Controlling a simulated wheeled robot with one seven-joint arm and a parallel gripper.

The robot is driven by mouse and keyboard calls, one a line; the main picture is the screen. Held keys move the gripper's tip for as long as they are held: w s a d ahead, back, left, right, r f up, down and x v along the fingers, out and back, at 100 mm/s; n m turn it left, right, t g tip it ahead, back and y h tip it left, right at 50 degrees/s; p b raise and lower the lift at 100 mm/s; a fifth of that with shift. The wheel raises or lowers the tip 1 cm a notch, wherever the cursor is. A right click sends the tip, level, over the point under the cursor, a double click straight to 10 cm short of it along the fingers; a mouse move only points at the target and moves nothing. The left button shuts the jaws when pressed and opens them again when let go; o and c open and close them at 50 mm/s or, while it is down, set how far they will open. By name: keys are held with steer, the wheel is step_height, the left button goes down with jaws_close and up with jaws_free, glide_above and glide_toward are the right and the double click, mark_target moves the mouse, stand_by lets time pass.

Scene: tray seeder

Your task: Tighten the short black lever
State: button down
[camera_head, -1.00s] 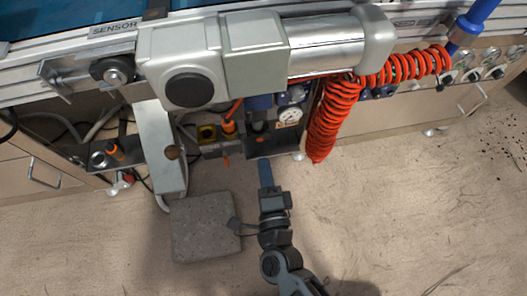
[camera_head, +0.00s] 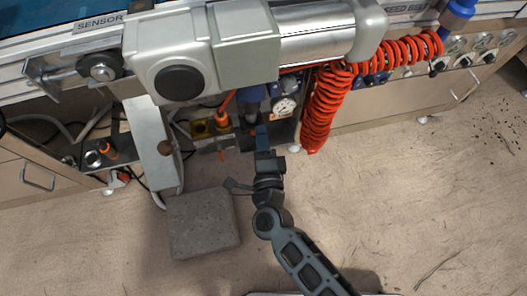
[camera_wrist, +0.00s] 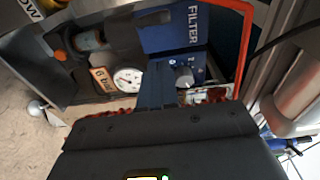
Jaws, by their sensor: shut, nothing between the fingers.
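I cannot pick out the short black lever with certainty in either view. My gripper (camera_head: 262,138) has blue fingers and reaches into the equipment bay under the grey motor housing. The fingers are shut with nothing between them. In the wrist view the blue fingers (camera_wrist: 150,88) point at a blue FILTER unit (camera_wrist: 171,30). A small grey knob (camera_wrist: 184,77) shows just right of the fingers. I cannot tell whether they touch anything. The dark gripper body hides the lower part of that view.
A round pressure gauge (camera_wrist: 128,79) is close to the left of the fingers; it also shows in the head view (camera_head: 284,106). A coiled red hose (camera_head: 323,112) hangs right of my arm. The grey motor housing (camera_head: 178,60) overhangs the bay. A stone block (camera_head: 203,222) lies on open floor.

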mark_target(240, 110)
steer(key=shift+w+a+b, duration=0.3)
steer(key=shift+w+a, duration=0.6)
steer(key=shift+w, duration=0.3)
steer(key=shift+w+a+b, duration=0.25)
steer(key=shift+w+a, duration=0.65)
steer(key=shift+w, duration=0.3)
steer(key=shift+w+a+r, duration=0.1)
steer(key=shift+w+a, duration=0.15)
steer(key=shift+a, duration=0.8)
